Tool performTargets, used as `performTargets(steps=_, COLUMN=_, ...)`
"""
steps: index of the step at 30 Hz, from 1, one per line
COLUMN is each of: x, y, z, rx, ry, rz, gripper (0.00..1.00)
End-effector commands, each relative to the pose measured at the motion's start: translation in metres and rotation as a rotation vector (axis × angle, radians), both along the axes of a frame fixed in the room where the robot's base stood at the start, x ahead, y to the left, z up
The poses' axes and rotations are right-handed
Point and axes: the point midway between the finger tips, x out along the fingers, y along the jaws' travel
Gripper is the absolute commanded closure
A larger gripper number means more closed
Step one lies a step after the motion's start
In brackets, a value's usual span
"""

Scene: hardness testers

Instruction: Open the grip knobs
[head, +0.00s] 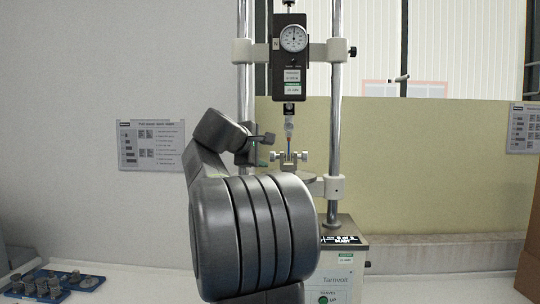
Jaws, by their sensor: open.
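The test stand (334,120) holds a lower grip (287,166) with a small metal grip knob (304,156) on its right side and another grip knob (273,156) on its left. My gripper (268,139) is open, just left of the grips and slightly above the left knob. It is seen small and partly hidden behind my wrist, and I cannot tell whether it touches anything.
A force gauge (290,60) with a round dial hangs on the crossbar between two metal columns. The base unit (343,272) has a small display. A blue tray (55,285) with metal parts lies at the lower left. My arm hides the stand's left lower part.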

Motion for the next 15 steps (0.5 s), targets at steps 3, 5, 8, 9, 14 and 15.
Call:
performTargets(steps=3, x=0.019, y=-0.009, z=-0.007, rx=0.0, ry=0.002, rz=-0.002, gripper=0.5)
performTargets(steps=5, x=0.027, y=-0.012, z=-0.01, rx=-0.001, ry=0.001, rz=-0.002, gripper=0.5)
performTargets(steps=8, x=0.035, y=-0.016, z=-0.013, rx=0.0, ry=0.0, rz=-0.001, gripper=0.5)
performTargets(steps=9, x=0.037, y=-0.017, z=-0.014, rx=0.0, ry=0.0, rz=-0.001, gripper=0.5)
performTargets(steps=14, x=0.042, y=-0.019, z=-0.016, rx=0.0, ry=-0.001, rz=0.0, gripper=0.5)
performTargets(steps=15, x=0.042, y=-0.019, z=-0.016, rx=0.0, ry=-0.001, rz=0.0, gripper=0.5)
